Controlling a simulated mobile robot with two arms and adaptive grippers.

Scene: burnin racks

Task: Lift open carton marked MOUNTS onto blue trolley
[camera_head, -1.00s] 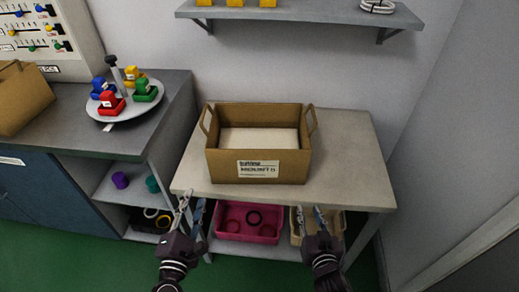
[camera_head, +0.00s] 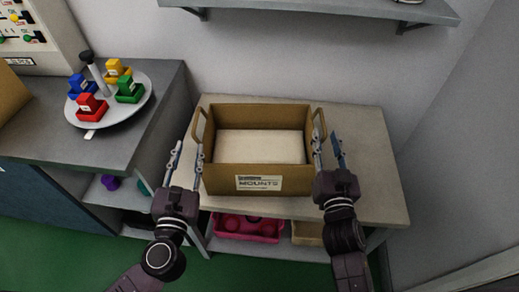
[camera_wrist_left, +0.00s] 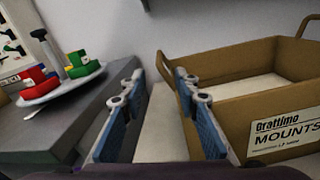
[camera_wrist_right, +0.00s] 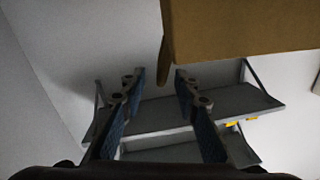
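The open brown carton (camera_head: 211,178) marked MOUNTS stands upright on the pale table, its label facing me. It has a raised handle at each short side and a pale surface inside. My left gripper (camera_head: 188,150) is open just left of the carton, close to its left handle (camera_head: 197,124); in the left wrist view the handle (camera_wrist_left: 166,72) is just ahead and right of the fingers. My right gripper (camera_head: 327,146) is open at the carton's right side, near the right handle (camera_head: 320,122); in the right wrist view the handle (camera_wrist_right: 164,62) hangs just ahead between the fingertips. No blue trolley is in view.
The table (camera_head: 375,150) has clear surface right of the carton. A pink bin (camera_head: 262,236) and a tan bin (camera_head: 306,236) sit on its lower shelf. Left is a grey counter (camera_head: 160,90) with a round stand (camera_head: 112,112) of coloured pieces. A wall shelf (camera_head: 300,8) hangs above.

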